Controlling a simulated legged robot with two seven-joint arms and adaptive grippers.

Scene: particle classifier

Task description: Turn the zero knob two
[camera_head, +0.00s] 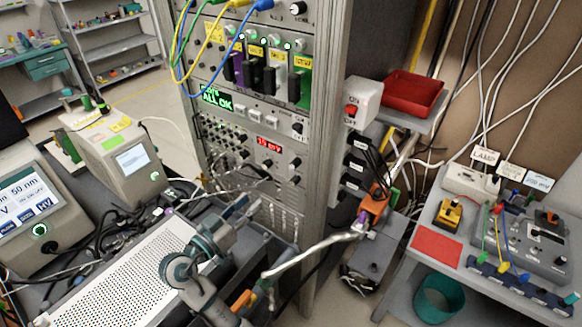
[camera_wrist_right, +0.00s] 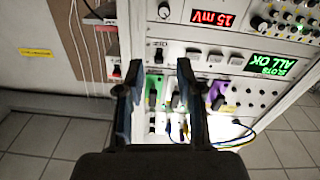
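My right gripper (camera_head: 240,207) reaches toward the lower part of the instrument rack in the head view. In the right wrist view the right gripper (camera_wrist_right: 156,85) is open, with two dark fingers apart and nothing held between them. The wrist view shows the rack upside down. A dark knob (camera_wrist_right: 158,55) sits beyond the fingertips, near a small label that may read zero; it seems to be the knob (camera_head: 298,127) in the head view. Another knob (camera_wrist_right: 163,11) is beside the red 15 mV display (camera_wrist_right: 213,18). I cannot tell which is zero knob two. My left gripper is not in view.
The rack's green ALL OK display (camera_head: 217,98) and coloured modules (camera_head: 275,78) are above the red display. A perforated white box (camera_head: 125,265) stands in front at left. A red bin (camera_head: 412,92) and a control box (camera_head: 530,235) stand at right.

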